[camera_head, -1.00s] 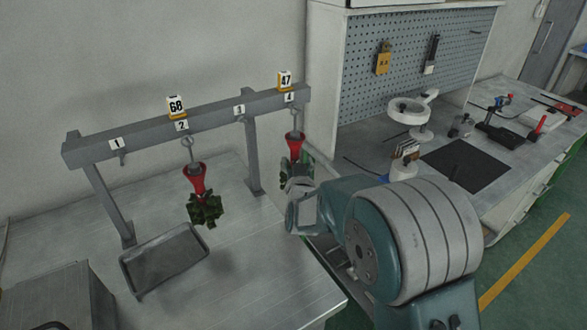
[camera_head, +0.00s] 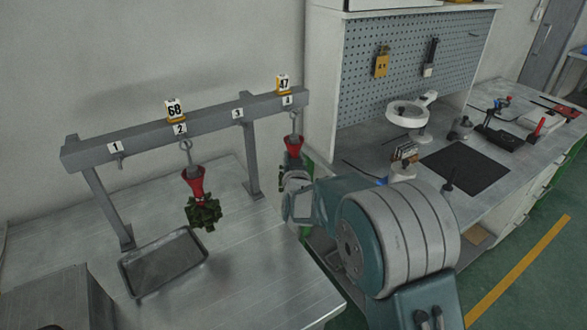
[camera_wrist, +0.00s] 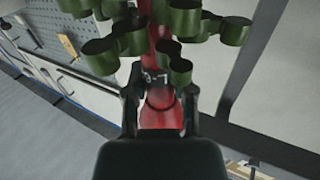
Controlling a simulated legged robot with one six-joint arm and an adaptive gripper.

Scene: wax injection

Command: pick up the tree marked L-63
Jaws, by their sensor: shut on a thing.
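A tree with a red funnel-shaped base (camera_head: 293,146) hangs at position 4 of the grey rack (camera_head: 215,115). In the wrist view its red stem (camera_wrist: 162,110) and green cup-like pieces (camera_wrist: 130,40) fill the upper middle. My gripper (camera_wrist: 160,98) is shut on this red stem, one finger on each side. In the head view my gripper (camera_head: 293,172) is just below the red base, and my arm hides most of the lower tree. Small marks on the stem are too blurred to read. A second red and green tree (camera_head: 203,205) hangs at position 2.
A yellow-based block reading 68 (camera_head: 174,110) sits above position 2, and one reading 47 (camera_head: 283,84) above position 4. Positions 1 and 3 are empty. A grey tray (camera_head: 163,262) lies under the rack. A workbench with tools (camera_head: 465,165) stands at the right.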

